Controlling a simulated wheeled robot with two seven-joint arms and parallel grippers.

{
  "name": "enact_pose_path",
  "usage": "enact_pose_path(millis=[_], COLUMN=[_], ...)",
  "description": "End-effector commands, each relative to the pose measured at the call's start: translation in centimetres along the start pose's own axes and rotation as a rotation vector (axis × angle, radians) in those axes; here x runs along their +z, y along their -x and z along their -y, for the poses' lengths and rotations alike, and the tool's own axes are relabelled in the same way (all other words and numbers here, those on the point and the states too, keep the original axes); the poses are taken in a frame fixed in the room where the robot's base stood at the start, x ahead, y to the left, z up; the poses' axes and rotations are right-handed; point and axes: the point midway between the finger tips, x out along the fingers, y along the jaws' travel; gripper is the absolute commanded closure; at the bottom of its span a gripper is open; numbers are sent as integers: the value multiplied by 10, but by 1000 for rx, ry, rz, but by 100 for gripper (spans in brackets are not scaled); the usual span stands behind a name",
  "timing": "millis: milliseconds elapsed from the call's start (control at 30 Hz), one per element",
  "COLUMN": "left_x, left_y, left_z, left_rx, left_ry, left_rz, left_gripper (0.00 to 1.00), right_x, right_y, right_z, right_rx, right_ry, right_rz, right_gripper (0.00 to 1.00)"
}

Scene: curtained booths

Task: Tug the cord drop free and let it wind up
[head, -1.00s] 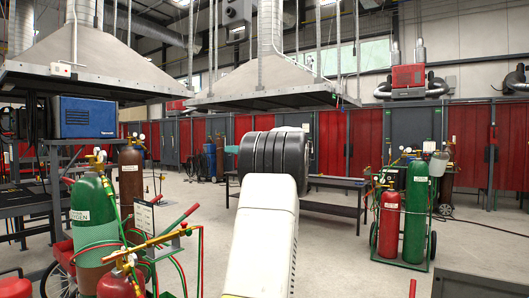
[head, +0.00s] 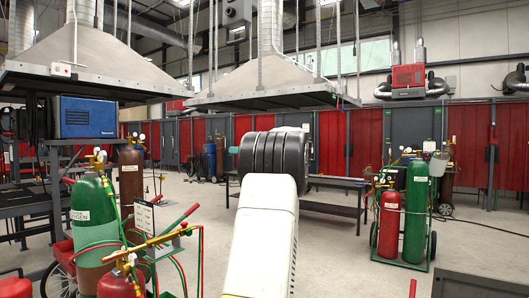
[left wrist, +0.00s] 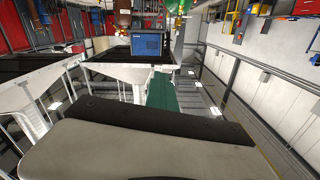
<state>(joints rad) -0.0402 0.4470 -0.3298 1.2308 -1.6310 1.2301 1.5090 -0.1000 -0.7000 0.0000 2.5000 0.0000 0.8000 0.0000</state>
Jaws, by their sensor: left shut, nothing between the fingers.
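I cannot make out the cord drop for sure. Several thin vertical lines (head: 357,40) hang from the ceiling around the hoods, too fine to tell cord from rod. My left arm rises in the middle of the head view, a white link topped by a black ribbed joint. My left gripper (head: 274,152) is at that far end, with its fingertips mostly hidden by the arm; it is shut and empty. No cord shows at it. In the left wrist view, a grey and black part of mine fills the bottom. My right gripper is not in view.
Two extraction hoods (head: 272,80) hang overhead. A gas cylinder cart (head: 404,265) stands right, and a green cylinder (head: 92,205) with hoses stands near left. A blue welder (head: 85,117) sits on a frame, also in the left wrist view (left wrist: 147,45).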

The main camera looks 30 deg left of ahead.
Motion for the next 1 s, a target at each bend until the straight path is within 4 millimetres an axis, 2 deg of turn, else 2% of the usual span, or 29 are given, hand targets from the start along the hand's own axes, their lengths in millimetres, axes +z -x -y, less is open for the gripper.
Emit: enact_pose_path(millis=[833,867,1000], left_x=[0,0,0], left_y=[0,0,0], left_z=[0,0,0], left_rx=[0,0,0], left_ry=[0,0,0], left_rz=[0,0,0], left_gripper=[100,96,69], right_x=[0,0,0], right_y=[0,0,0], right_z=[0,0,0], right_rx=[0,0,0], right_ry=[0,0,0], right_rz=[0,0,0], right_gripper=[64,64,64])
